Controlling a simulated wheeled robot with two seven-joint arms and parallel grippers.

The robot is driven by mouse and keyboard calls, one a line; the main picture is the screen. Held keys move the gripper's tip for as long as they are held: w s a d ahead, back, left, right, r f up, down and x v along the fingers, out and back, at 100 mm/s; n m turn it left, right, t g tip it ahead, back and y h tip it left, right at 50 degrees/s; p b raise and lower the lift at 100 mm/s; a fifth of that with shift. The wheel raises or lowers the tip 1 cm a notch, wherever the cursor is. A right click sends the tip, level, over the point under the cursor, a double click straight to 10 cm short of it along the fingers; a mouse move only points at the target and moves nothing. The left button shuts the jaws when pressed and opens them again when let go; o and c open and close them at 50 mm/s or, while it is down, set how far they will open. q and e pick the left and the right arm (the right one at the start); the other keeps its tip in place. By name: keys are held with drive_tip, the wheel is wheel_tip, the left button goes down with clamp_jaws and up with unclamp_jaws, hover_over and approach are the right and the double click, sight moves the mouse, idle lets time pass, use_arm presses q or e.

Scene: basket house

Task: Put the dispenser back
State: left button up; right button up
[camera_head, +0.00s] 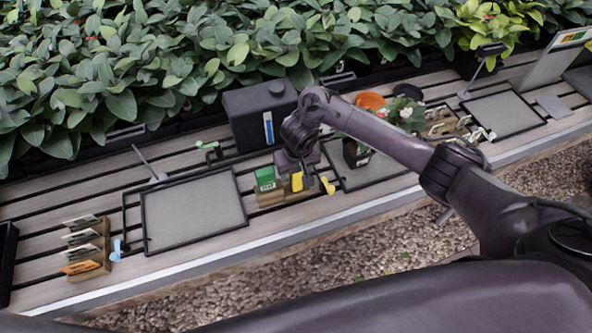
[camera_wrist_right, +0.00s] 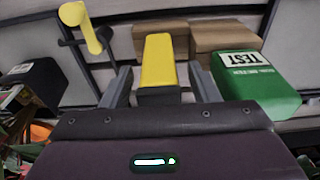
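A small yellow block-shaped item (camera_head: 297,182), possibly the dispenser, stands at a brown wooden holder (camera_head: 270,199) on the slatted bench. A green box labelled TEST (camera_head: 265,178) stands beside it. My right gripper (camera_head: 299,174) is lowered over the yellow item. In the right wrist view the yellow item (camera_wrist_right: 158,62) lies between the two grey fingers (camera_wrist_right: 160,88), with a gap on each side. The green box (camera_wrist_right: 255,85) is just right of the fingers, the brown holder (camera_wrist_right: 225,38) behind. My left gripper is not in view.
A yellow-handled tool (camera_head: 327,186) stands close to the gripper. A grey tray (camera_head: 193,210) is empty at the left. Dense plants line the back.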

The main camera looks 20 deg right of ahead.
drive_tip(key=r+p, duration=0.1)
drive_tip(key=r, duration=0.1)
drive_tip(key=r+p, duration=0.1)
drive_tip(key=r, duration=0.2)
drive_tip(key=s+r+p, duration=0.1)
drive_tip(key=r, duration=0.1)
drive_tip(key=shift+r+p, duration=0.35)
drive_tip(key=shift+r, duration=0.05)
drive_tip(key=shift+f, duration=0.15)
